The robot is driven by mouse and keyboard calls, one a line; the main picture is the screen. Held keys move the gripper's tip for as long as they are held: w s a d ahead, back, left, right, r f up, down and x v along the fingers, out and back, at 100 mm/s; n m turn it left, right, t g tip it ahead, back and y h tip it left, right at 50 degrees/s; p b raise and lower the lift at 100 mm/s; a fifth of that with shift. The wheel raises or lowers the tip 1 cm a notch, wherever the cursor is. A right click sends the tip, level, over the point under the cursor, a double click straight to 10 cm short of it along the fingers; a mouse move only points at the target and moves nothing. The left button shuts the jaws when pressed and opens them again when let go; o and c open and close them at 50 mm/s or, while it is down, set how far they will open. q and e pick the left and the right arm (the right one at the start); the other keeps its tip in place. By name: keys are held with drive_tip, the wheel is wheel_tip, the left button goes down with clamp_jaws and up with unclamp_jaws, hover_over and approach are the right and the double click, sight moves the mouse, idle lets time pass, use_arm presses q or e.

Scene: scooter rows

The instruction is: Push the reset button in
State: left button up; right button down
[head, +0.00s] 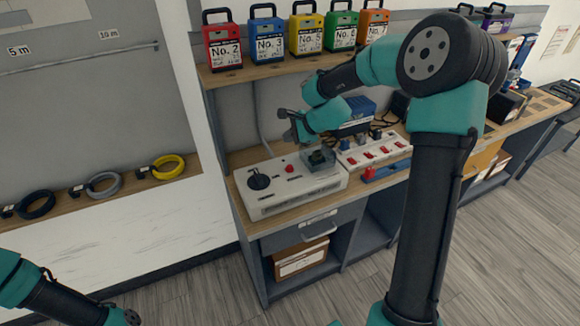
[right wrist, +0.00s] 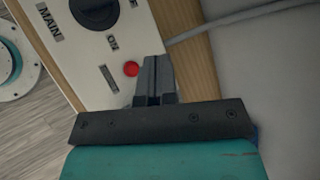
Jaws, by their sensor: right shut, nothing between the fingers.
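A red round button (head: 289,169) sits on the top face of a pale control box (head: 295,205), between a black rotary knob (head: 258,181) and a clear-covered part (head: 322,159). In the right wrist view the red button (right wrist: 131,69) lies just left of my right gripper's fingertips (right wrist: 153,60), beside a small label too blurred to read. My right gripper (head: 290,128) is shut and empty, above the back of the box and apart from the button. The button is in plain sight.
A white power strip (head: 375,151) with red switches stands right of the box. Several coloured numbered cases, such as the red one (head: 223,46), stand on the shelf above. In the right wrist view a grey cable (right wrist: 225,22) runs behind the box.

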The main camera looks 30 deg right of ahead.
sight(290, 167)
drive_tip(key=shift+f, duration=0.2)
drive_tip(key=shift+f, duration=4.25)
drive_tip(key=shift+f, duration=0.2)
drive_tip(key=shift+f, duration=0.25)
